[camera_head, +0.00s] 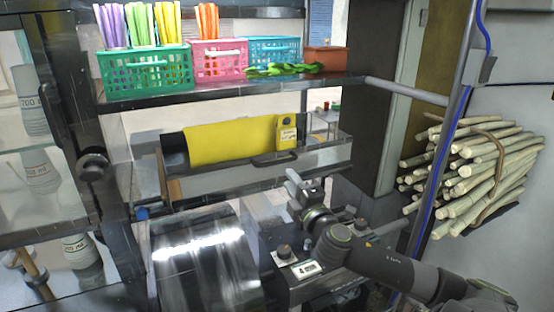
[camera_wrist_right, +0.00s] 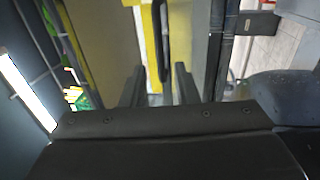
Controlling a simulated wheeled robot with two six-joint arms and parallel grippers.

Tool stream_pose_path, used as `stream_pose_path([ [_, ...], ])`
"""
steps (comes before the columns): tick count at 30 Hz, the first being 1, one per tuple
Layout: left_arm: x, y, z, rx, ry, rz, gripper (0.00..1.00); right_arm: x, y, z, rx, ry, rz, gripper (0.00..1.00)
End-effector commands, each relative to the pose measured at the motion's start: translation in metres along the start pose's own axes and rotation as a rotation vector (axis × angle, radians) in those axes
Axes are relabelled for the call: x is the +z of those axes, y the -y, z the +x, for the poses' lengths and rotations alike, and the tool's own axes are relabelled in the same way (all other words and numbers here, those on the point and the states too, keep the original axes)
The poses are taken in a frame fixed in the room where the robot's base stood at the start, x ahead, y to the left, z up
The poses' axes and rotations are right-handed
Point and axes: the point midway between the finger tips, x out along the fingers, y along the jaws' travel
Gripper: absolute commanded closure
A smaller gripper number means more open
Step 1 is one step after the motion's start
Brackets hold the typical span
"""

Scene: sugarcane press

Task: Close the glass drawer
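The drawer (camera_head: 255,176) is a long metal-and-glass box below the shelf, with a black bar handle (camera_head: 274,159) on its front. It sticks out toward me, and a yellow cloth-like roll (camera_head: 230,145) shows along its top. My right gripper (camera_head: 297,186) is just below and right of the handle in the head view. In the right wrist view my right gripper (camera_wrist_right: 159,85) has its two fingers spread, with the dark handle bar (camera_wrist_right: 163,40) ahead between them. No contact is visible. My left gripper is not in view.
A shelf (camera_head: 230,88) above holds colored baskets (camera_head: 148,72) of straws. A glass-doored cabinet (camera_head: 35,170) with cups stands at left. A sugarcane bundle (camera_head: 470,175) hangs at right.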

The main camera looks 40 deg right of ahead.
Motion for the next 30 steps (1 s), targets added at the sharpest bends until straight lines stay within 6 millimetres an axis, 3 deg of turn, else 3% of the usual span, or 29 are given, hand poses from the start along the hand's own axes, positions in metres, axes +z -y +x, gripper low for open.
stream_pose_path([
  [6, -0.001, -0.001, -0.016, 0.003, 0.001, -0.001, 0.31, 0.000, -0.003, 0.041, 0.000, 0.002, 0.004, 0.73],
  [15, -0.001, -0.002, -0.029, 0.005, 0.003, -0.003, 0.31, 0.000, -0.002, 0.080, -0.001, 0.001, 0.003, 0.73],
  [30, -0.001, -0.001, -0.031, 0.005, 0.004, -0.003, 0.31, 0.000, 0.000, 0.091, -0.001, -0.001, 0.001, 0.74],
])
